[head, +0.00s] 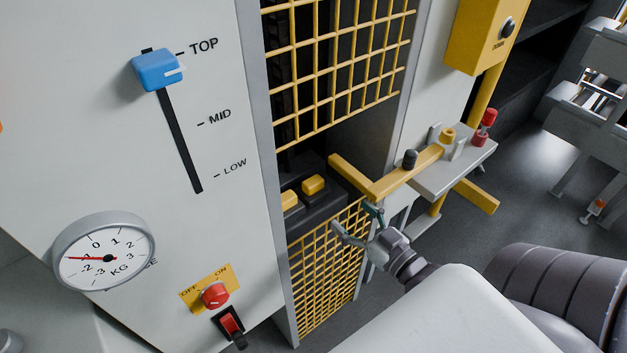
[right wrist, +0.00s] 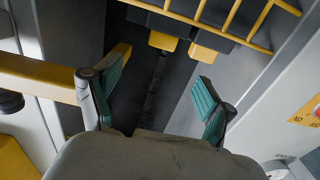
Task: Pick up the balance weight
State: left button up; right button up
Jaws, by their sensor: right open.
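My right gripper (head: 358,222) is open and empty in front of the gap between the upper and lower yellow grilles. In the right wrist view its teal finger pads (right wrist: 158,80) are spread wide with nothing between them. Two yellow blocks sit on a dark ledge in that gap: one block (head: 313,185) shows fully, the other (head: 290,201) is partly hidden by the frame. In the right wrist view the blocks (right wrist: 203,52) are beyond the fingertips, apart from them. I cannot tell for certain which piece is the balance weight. My left gripper is not in view.
A yellow bar (head: 408,172) with a black knob (head: 410,158) crosses close to my right gripper. A grey shelf (head: 465,168) holds small parts and a red-topped piece (head: 487,120). The panel has a KG dial (head: 105,252), blue slider (head: 158,69) and red switch (head: 215,294).

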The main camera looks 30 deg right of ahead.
aim_at(317, 185)
jog(key=w, duration=0.8)
jog(key=shift+a+r, duration=0.15)
jog(key=shift+a, duration=0.2)
jog(key=w, duration=0.5)
jog(key=shift+w+a+f+p, duration=0.3)
jog(key=shift+w+f, duration=0.05)
grip_shut()
jog(key=shift+r, duration=0.2)
